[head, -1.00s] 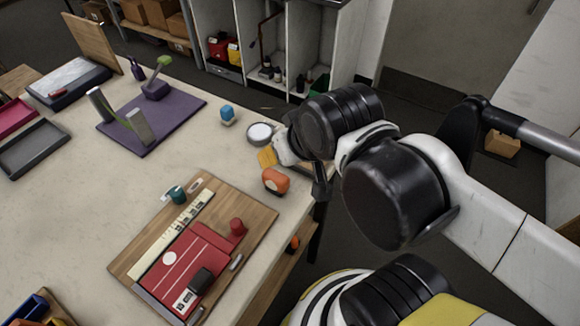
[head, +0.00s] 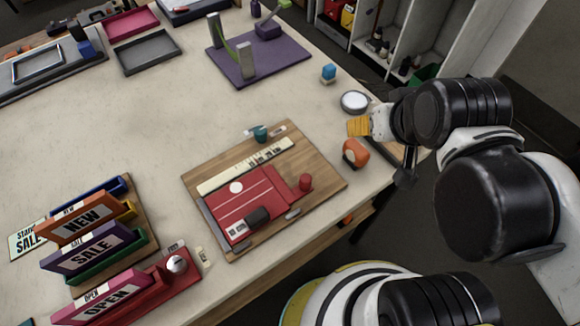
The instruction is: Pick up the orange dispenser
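A rounded orange object with a dark part, which looks like the orange dispenser (head: 355,153), sits on the table near its right edge, beside the wooden board. My gripper (head: 372,126) is just behind it in the head view, a little above it in the picture, with no clear contact. A yellow-orange ribbed piece (head: 358,127) shows at the gripper's tip; I cannot tell whether it is part of the gripper or a separate thing. The fingers are too small and partly hidden to tell their opening.
A white round tin (head: 355,102) and a blue bottle (head: 328,73) stand behind the gripper. A wooden board (head: 325,185) with a red press lies left of the dispenser. Sale signs (head: 90,245) stand at front left. The table's left middle is clear.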

